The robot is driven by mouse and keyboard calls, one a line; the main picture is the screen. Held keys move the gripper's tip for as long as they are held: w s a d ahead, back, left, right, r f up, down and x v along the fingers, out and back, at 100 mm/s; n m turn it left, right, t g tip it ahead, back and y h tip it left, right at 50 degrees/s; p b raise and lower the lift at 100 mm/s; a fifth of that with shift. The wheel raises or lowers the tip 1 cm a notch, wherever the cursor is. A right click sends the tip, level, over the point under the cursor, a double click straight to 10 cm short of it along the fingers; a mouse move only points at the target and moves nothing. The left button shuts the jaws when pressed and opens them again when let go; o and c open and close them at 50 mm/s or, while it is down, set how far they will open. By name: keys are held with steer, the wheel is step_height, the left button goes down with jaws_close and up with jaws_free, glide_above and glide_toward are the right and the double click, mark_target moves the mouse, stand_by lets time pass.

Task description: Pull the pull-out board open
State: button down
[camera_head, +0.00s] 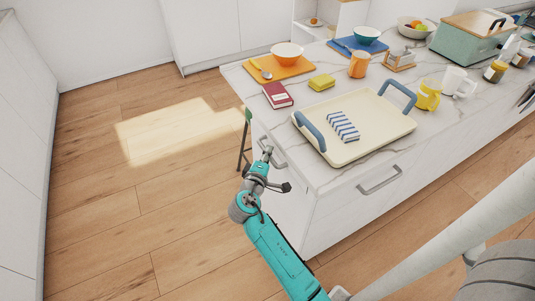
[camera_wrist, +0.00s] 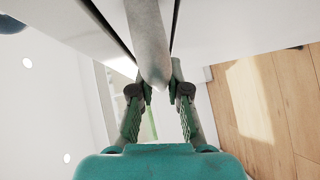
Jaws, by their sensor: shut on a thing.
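The pull-out board's grey bar handle (camera_wrist: 150,45) runs down the top middle of the wrist view, in front of white cabinet faces with dark gaps. The board itself is mostly hidden behind the handle; I cannot tell how far out it stands. My gripper (camera_wrist: 161,90) has a finger on each side of the handle's lower end and is shut on it. In the head view, my gripper (camera_head: 267,154) is at the left end face of the white island, below the counter edge, and the handle (camera_head: 277,158) shows beside it.
The counter (camera_head: 310,175) holds a cream tray (camera_head: 378,128) with blue handles near its front corner, a red book (camera_head: 277,95), cups and bowls. Another handle (camera_head: 380,181) is on the front face.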

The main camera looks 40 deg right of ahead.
steer(key=w+a, duration=0.4)
steer(key=a, duration=1)
steer(key=w+a, duration=0.4)
steer(key=a, duration=1)
steer(key=c, duration=1.4)
jaws_free()
steer(key=v, duration=1.2)
